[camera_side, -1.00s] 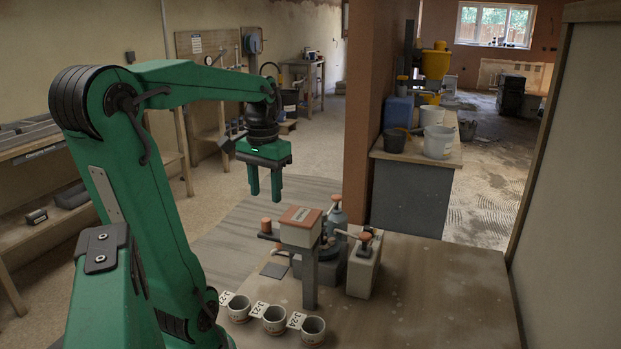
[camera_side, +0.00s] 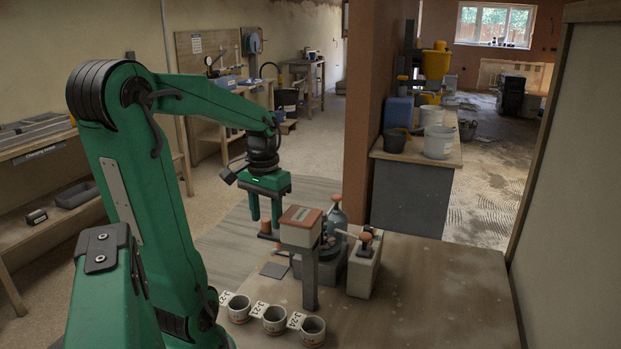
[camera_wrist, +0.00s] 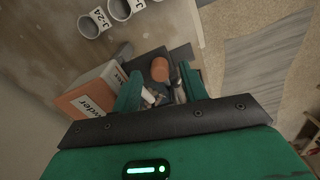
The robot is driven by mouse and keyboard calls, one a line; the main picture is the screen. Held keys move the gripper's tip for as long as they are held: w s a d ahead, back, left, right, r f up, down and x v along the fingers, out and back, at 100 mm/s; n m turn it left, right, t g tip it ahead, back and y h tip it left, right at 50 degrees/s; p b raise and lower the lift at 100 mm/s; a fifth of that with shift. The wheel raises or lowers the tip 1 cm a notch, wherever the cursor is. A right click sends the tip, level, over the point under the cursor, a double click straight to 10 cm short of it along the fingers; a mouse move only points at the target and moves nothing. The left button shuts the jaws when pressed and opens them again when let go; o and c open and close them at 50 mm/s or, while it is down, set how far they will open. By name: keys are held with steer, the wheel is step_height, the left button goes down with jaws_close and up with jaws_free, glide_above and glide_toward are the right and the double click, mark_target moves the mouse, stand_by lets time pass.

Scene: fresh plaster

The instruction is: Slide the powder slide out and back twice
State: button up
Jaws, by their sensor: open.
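The powder dispenser (camera_side: 301,228) is a pale box with an orange top on a grey post; part of "Powder" reads on its box in the wrist view (camera_wrist: 92,98). The powder slide's orange knob (camera_side: 265,227) sticks up at the dispenser's left side, and it also shows in the wrist view (camera_wrist: 160,69). My gripper (camera_side: 266,222) is open and points down over the knob, one finger on either side. In the wrist view the knob lies between the fingertips (camera_wrist: 158,76). I cannot tell whether a finger touches it.
Several labelled cups (camera_side: 273,320) stand along the front of the bench (camera_side: 430,300). The bench's right part is clear.

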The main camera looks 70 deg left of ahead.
steer(key=shift+f, duration=0.6)
jaws_close()
steer(key=shift+w+d, duration=0.25)
jaws_free()
steer(key=shift+r, duration=0.15)
steer(key=shift+r, duration=3.8)
